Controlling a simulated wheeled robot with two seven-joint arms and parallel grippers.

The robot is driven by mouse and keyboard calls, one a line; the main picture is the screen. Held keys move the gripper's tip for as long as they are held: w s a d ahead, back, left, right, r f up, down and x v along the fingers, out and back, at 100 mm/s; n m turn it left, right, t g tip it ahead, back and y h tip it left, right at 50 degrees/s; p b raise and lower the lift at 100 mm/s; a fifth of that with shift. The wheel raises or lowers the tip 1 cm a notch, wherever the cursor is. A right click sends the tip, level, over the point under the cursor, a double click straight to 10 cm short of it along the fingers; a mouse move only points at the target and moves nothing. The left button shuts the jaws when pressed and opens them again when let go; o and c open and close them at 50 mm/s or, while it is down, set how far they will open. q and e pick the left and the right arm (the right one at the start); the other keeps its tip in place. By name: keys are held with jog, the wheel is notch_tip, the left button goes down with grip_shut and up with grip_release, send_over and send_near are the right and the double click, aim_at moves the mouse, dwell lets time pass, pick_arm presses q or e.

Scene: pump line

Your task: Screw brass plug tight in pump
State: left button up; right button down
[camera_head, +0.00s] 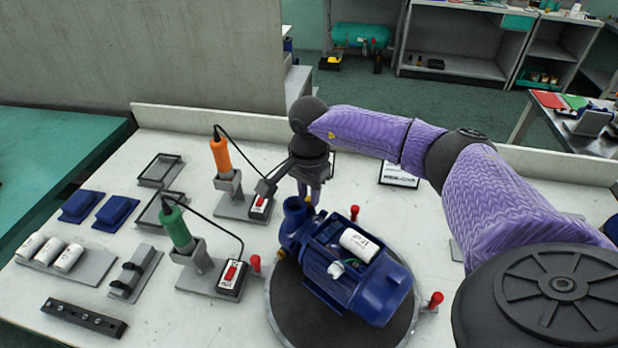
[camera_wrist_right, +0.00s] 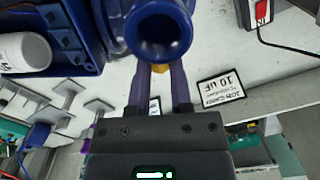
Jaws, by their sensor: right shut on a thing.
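The blue pump (camera_head: 345,268) lies on a dark round turntable (camera_head: 290,305) on the bench, with a white capacitor on its top. My right gripper (camera_head: 311,196) reaches down beside the pump's round port end, on its far side. In the right wrist view the two fingers (camera_wrist_right: 161,78) are shut on a small brass plug (camera_wrist_right: 161,68), just below the open blue port (camera_wrist_right: 160,35). Only a little of the plug shows, and how deep it sits in the pump is hidden. My left gripper is out of view.
An orange screwdriver (camera_head: 220,156) and a green screwdriver (camera_head: 177,228) stand in holders with cables to switch boxes on the left. Red pegs (camera_head: 436,299) surround the turntable. Blue parts, white cylinders (camera_head: 68,258) and trays lie farther left. A label card (camera_head: 399,174) stands behind the pump.

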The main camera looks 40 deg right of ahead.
jog(key=shift+r+m+p, duration=0.15)
jog(key=shift+m+p, duration=0.4)
jog(key=shift+m, duration=1.05)
jog(key=shift+f, duration=0.2)
